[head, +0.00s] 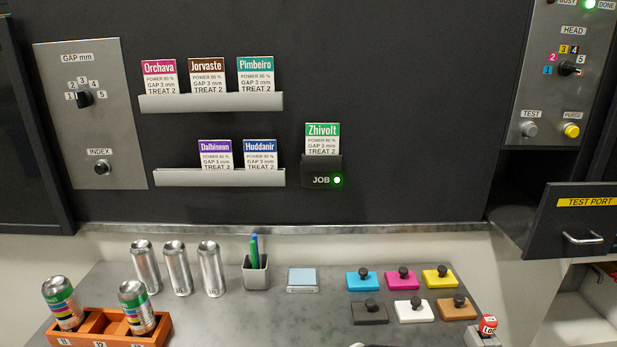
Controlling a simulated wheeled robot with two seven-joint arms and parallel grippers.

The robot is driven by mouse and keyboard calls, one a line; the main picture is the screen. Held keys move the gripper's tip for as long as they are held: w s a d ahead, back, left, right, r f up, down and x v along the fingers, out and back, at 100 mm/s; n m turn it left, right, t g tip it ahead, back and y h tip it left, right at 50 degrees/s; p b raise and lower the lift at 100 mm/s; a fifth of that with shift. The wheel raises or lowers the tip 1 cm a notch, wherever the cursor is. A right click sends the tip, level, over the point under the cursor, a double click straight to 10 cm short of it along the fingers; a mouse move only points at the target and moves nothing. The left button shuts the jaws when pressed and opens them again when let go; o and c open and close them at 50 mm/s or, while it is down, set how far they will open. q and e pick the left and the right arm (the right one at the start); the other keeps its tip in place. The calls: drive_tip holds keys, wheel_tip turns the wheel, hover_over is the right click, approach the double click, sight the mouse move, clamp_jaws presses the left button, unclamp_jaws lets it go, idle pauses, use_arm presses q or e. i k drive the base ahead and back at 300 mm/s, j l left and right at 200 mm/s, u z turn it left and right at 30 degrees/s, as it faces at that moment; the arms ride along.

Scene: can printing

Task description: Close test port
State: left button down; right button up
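The test port door (560,220) is a dark panel at the right edge of the head view, with a yellow TEST PORT label and a metal bar handle (582,238). It stands out from the cabinet, and a dark opening (512,205) shows to its left, so the port looks open. The panel's right end is cut off by the picture edge. Neither of my grippers can be made out in the head view, and nothing is seen touching the handle.
Above the port, a control panel (552,85) has a HEAD dial, TEST and PURGE buttons and a lit green DONE lamp. The table (270,322) holds silver cans (177,268), several coloured pads (402,280) and an orange rack (108,322) with two printed cans. White shelving (585,312) lies below the port.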

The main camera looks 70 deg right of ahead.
sight(569, 220)
drive_tip(key=z, duration=3.65)
